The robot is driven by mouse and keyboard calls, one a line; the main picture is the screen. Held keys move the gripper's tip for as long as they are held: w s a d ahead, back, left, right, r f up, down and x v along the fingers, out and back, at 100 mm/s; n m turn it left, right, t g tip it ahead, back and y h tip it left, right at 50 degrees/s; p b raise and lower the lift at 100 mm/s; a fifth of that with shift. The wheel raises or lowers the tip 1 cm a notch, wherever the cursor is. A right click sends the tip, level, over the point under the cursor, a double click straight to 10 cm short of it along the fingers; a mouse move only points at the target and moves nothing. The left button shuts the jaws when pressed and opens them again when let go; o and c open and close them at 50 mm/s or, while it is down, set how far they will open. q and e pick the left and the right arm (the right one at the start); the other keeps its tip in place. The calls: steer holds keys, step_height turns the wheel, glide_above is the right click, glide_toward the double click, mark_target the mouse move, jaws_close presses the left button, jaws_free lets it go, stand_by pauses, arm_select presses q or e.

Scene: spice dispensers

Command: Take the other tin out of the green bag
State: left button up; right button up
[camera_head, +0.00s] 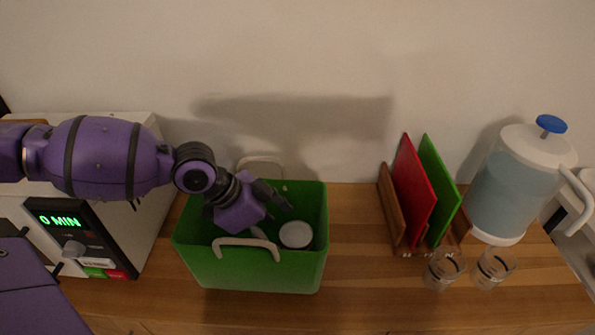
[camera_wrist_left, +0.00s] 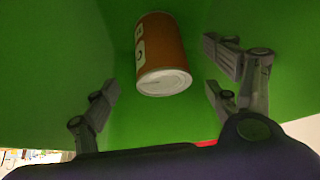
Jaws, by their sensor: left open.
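The green bag (camera_head: 255,274) stands open on the wooden counter, with white handles at its front and back. One tin (camera_head: 296,235) is inside, toward the right; its pale round end faces up in the head view. The left wrist view shows the same tin (camera_wrist_left: 163,55), brown-orange with a white label, against the green inside of the bag. My left gripper (camera_head: 272,202) reaches down into the bag's opening. In the left wrist view its fingers (camera_wrist_left: 166,100) are spread apart, with the tin ahead between them and not gripped. My right gripper is not in view.
A microwave-like appliance (camera_head: 85,240) with a green display stands left of the bag. To the right are a rack with red (camera_head: 412,190) and green boards (camera_head: 440,190), two glasses (camera_head: 444,268), and a large water dispenser (camera_head: 510,190). Counter between bag and rack is clear.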

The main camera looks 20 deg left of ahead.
arm_select(q)
steer(key=x, duration=0.7)
steer(key=shift+d, duration=0.1)
steer(key=c, duration=1.7)
